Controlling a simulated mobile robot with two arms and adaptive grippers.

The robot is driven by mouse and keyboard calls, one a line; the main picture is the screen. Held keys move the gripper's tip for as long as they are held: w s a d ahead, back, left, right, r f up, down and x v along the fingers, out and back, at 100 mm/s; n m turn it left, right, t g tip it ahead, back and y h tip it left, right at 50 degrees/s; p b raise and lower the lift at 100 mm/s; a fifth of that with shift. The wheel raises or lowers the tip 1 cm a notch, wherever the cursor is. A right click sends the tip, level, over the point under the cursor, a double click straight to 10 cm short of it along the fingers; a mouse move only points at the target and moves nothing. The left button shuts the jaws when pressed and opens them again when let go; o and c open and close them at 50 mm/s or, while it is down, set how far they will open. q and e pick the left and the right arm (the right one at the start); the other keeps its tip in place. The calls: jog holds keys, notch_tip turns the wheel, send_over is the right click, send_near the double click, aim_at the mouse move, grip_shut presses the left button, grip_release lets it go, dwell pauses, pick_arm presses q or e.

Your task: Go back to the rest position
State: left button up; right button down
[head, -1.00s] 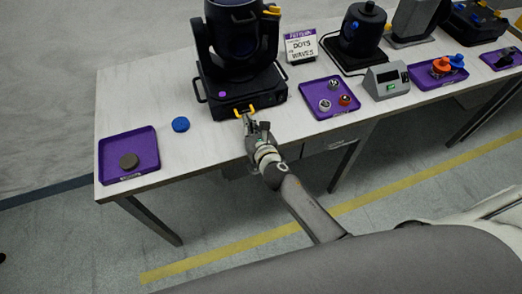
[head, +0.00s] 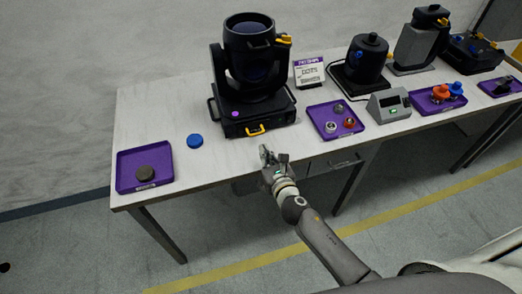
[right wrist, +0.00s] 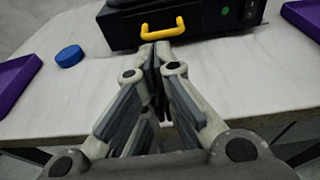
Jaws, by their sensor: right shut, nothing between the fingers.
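My right gripper (head: 268,153) is at the front edge of the table, in front of the black moving-head light (head: 252,70). It is shut and empty, its fingertips together in the right wrist view (right wrist: 156,52). The light's yellow handle (head: 255,130) is just beyond the fingertips and apart from them in the head view; it also shows in the right wrist view (right wrist: 163,28). My left gripper is in neither view.
The floor in front is clear.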

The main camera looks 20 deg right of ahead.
jog(key=v, duration=0.7)
jog(key=s+d+f+m+g, duration=0.25)
jog(key=s+f+m, duration=0.2)
jog(key=f, duration=0.45)
jog(key=s+d+f+m+g+h, duration=0.1)
jog(key=s+f+m+g, duration=0.25)
jog(key=f+m, duration=0.45)
jog(key=s+d+f+m+g, duration=0.25)
jog(key=s+f, duration=0.25)
jog(key=f, duration=0.6)
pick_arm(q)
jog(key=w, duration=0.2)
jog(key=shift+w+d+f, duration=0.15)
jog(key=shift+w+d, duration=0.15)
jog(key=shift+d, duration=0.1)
pick_arm(e)
jog(key=s+f+m+g, duration=0.2)
jog(key=s+f+m, duration=0.3)
jog(key=s, duration=0.4)
jog(key=s+d+f+m+g, duration=0.1)
jog(key=s+f+m+g, duration=0.1)
jog(key=s+f+m, duration=0.3)
jog(key=s+f+m+g, duration=0.2)
jog(key=s+f+m, duration=0.3)
jog(key=s+m, duration=0.4)
jog(key=s, duration=0.4)
jog(key=shift+s+d+f, duration=0.15)
jog(key=shift+s+d, duration=0.15)
jog(key=shift+s, duration=0.1)
